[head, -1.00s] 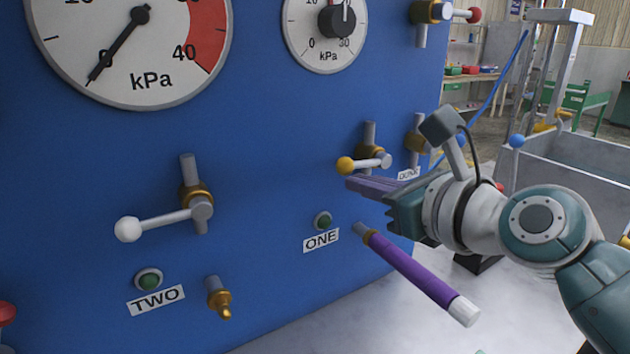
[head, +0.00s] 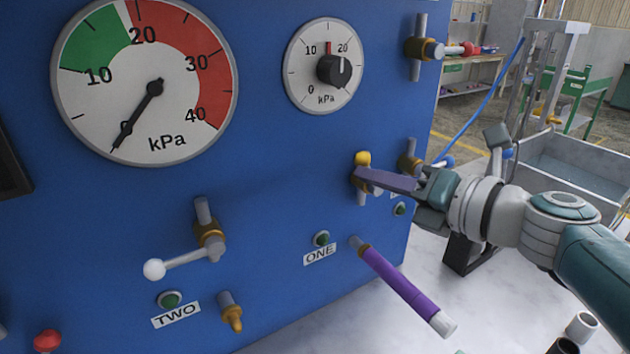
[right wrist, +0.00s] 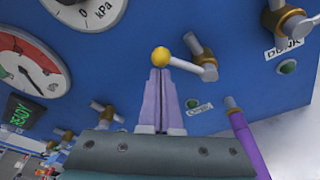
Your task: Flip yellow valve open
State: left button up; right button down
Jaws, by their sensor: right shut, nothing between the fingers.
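The yellow valve's ball-tipped handle (head: 363,158) is on the blue panel above the ONE label. Its ball is now up and slightly left of the pivot, so the handle is tilted. In the right wrist view the yellow ball (right wrist: 161,57) is just beyond my fingertips, with the grey lever running right to the pivot. My right gripper (head: 362,180) is shut and empty. Its purple fingers lie just below the ball, at or very near the lever; exact contact is unclear. They also show in the right wrist view (right wrist: 160,75). My left gripper is out of view.
A white-tipped valve (head: 180,262) is at left above TWO. Two gauges (head: 145,85) (head: 324,66) are above. Another valve (head: 410,160) sits close behind my fingers.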

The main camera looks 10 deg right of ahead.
aim_at(370, 158)
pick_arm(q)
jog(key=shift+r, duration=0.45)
pick_arm(e)
jog(key=d+m, duration=0.1)
jog(key=w+d+r+m+y, duration=0.1)
jog(key=m, duration=0.1)
jog(key=shift+d+r+m, duration=0.2)
jog(key=shift+d+m, duration=0.1)
jog(key=shift+d, duration=0.15)
